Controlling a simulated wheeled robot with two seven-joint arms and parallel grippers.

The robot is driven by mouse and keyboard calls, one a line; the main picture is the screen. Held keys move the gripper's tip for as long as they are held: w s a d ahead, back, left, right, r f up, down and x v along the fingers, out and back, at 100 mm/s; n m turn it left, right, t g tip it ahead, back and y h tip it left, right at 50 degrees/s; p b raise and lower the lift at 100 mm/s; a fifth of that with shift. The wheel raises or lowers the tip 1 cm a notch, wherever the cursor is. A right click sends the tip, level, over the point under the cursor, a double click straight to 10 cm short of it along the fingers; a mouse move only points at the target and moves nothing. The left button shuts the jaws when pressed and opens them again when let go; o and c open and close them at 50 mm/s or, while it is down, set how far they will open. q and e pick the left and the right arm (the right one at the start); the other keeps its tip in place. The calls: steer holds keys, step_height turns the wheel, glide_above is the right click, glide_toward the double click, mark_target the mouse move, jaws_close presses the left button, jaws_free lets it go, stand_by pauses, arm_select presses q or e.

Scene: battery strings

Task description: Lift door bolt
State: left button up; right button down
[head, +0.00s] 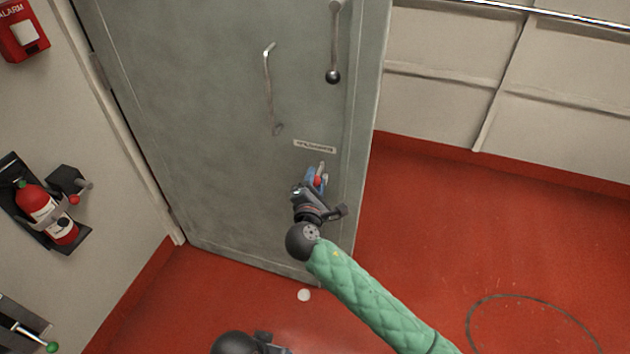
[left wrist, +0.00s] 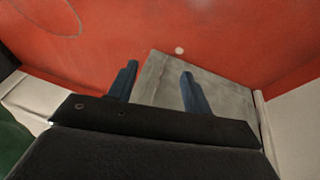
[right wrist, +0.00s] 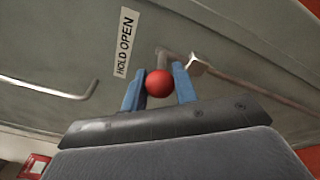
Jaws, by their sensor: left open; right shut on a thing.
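The door bolt shows in the right wrist view as a grey metal rod with a red ball knob (right wrist: 159,83) at its end. The knob also shows in the head view (head: 318,181), low on the grey-green door (head: 205,110). My right gripper (head: 317,177) is at the bolt, shut on the red knob, with one blue finger on each side of it in the right wrist view. My left gripper (left wrist: 158,80) is open and empty, its blue fingers apart. In the head view only a dark part of my left arm shows at the bottom edge.
A "HOLD OPEN" label (right wrist: 124,42) is on the door beside the bolt. A door handle (head: 268,85) and a lever with a black ball (head: 333,76) are higher up. A fire extinguisher (head: 47,213) hangs on the left wall. The red floor (head: 450,220) at right is clear.

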steer(key=shift+r, duration=0.3)
steer(key=c, duration=1.1)
jaws_free()
steer(key=shift+r, duration=0.1)
arm_select(q)
steer(key=shift+s, duration=0.15)
arm_select(e)
steer(key=shift+s+a+f, duration=0.1)
steer(key=shift+s+f, duration=0.15)
steer(key=shift+s, duration=0.25)
arm_select(q)
steer(key=shift+w+d+f+t+h+b, duration=0.2)
steer(key=shift+d+f+b, duration=0.15)
steer(key=shift+d+f, duration=0.15)
steer(key=shift+w+d+f+t+h+b, duration=0.1)
steer(key=shift+w+d+f+b, duration=0.05)
steer(key=shift+d+f+b, duration=0.3)
arm_select(e)
steer(key=s, duration=0.6)
steer(key=shift+s+a+r, duration=0.15)
steer(key=shift+s+a, duration=0.25)
arm_select(q)
steer(key=shift+w, duration=0.1)
